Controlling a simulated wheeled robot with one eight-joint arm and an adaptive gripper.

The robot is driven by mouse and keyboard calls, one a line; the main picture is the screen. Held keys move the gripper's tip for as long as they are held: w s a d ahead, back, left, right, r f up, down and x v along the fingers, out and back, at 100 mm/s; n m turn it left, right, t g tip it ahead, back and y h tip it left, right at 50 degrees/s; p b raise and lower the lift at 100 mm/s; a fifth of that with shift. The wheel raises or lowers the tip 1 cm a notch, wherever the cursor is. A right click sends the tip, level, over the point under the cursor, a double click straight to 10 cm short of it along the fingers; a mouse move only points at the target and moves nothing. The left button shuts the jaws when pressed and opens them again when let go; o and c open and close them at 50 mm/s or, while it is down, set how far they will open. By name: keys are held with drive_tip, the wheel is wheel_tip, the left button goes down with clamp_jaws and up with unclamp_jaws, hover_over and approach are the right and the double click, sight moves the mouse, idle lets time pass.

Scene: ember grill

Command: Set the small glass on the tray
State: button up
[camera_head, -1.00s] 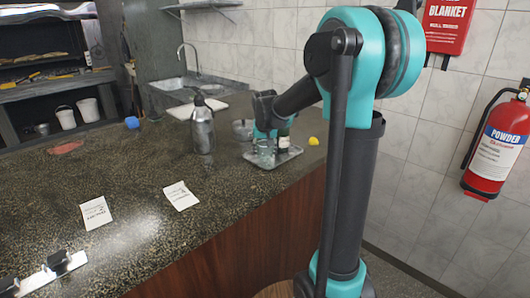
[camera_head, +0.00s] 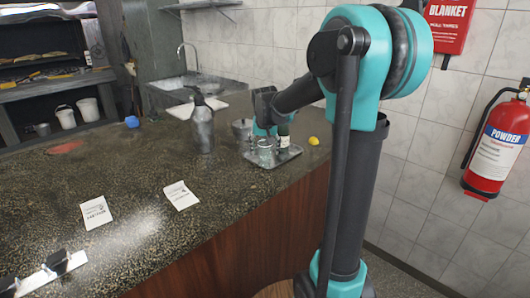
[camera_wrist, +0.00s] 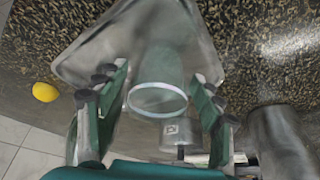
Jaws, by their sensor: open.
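The small clear glass (camera_wrist: 160,75) is between my gripper's two fingers in the wrist view, its round rim facing the camera. It appears to stand on the metal tray (camera_wrist: 82,66), with visible space between it and the fingers. My gripper (camera_wrist: 155,88) is open around the glass. In the head view, my gripper (camera_head: 265,138) is over the tray (camera_head: 268,164), and the glass (camera_head: 265,153) shows faintly below it. The glass's base is hard to make out.
A lemon (camera_head: 314,140) lies right of the tray.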

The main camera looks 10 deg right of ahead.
drive_tip(key=v, duration=1)
drive_tip(key=shift+s+r, duration=0.2)
drive_tip(key=shift+r, duration=0.15)
